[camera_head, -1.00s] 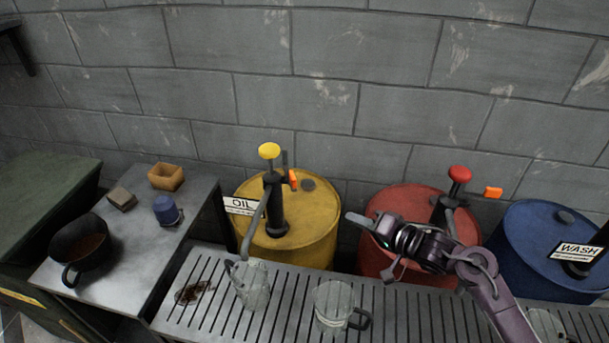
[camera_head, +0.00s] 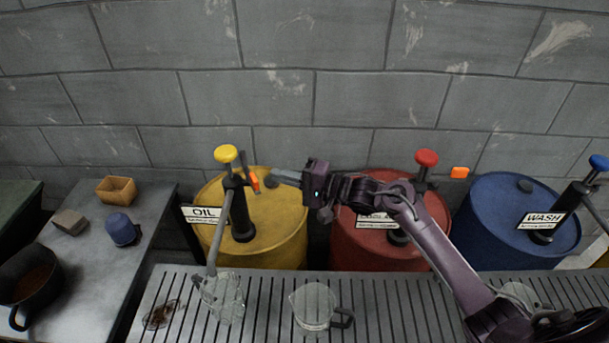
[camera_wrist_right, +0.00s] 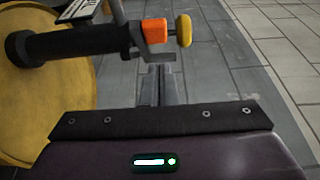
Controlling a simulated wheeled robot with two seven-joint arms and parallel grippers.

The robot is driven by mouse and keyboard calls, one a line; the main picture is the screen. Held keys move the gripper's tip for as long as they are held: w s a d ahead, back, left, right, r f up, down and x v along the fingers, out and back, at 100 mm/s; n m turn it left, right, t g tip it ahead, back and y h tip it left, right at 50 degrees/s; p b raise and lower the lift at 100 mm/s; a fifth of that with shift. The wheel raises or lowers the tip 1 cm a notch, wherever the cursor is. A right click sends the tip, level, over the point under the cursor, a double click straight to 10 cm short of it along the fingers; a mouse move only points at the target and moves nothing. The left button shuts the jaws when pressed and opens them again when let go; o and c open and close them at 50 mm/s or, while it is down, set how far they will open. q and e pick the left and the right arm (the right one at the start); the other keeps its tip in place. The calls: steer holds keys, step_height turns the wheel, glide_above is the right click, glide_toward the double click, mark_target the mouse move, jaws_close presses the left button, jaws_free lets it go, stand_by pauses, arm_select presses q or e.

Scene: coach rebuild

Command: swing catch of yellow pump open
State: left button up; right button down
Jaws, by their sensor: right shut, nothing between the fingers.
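The yellow pump (camera_head: 240,215) stands on the yellow OIL drum (camera_head: 282,220). It has a dark upright body, a grey spout hanging down to the left and a yellow knob (camera_head: 226,154). Its orange catch (camera_head: 254,181) sticks out to the right near the pump's top. My right gripper (camera_head: 274,177) is shut and empty, its tip just right of the catch. In the right wrist view the shut fingers (camera_wrist_right: 158,85) point toward the orange catch (camera_wrist_right: 154,31) and knob (camera_wrist_right: 184,30). I cannot tell whether they touch the catch. My left gripper is out of view.
A red drum (camera_head: 345,235) with a red-knobbed pump stands behind my right arm. A blue WASH drum (camera_head: 490,215) is at the right. A glass jug (camera_head: 222,297) and a glass mug (camera_head: 314,305) stand on the slatted bench (camera_head: 265,318). A block wall (camera_head: 300,60) closes the back.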

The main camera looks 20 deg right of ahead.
mark_target(257, 180)
steer(key=shift+s+a+r, duration=0.1)
steer(key=shift+s+a, duration=0.05)
steer(key=shift+a, duration=0.4)
steer(key=shift+s+a, duration=0.1)
steer(key=shift+a, duration=0.45)
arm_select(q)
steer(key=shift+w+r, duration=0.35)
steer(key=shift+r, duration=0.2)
arm_select(e)
steer(key=shift+a, duration=0.3)
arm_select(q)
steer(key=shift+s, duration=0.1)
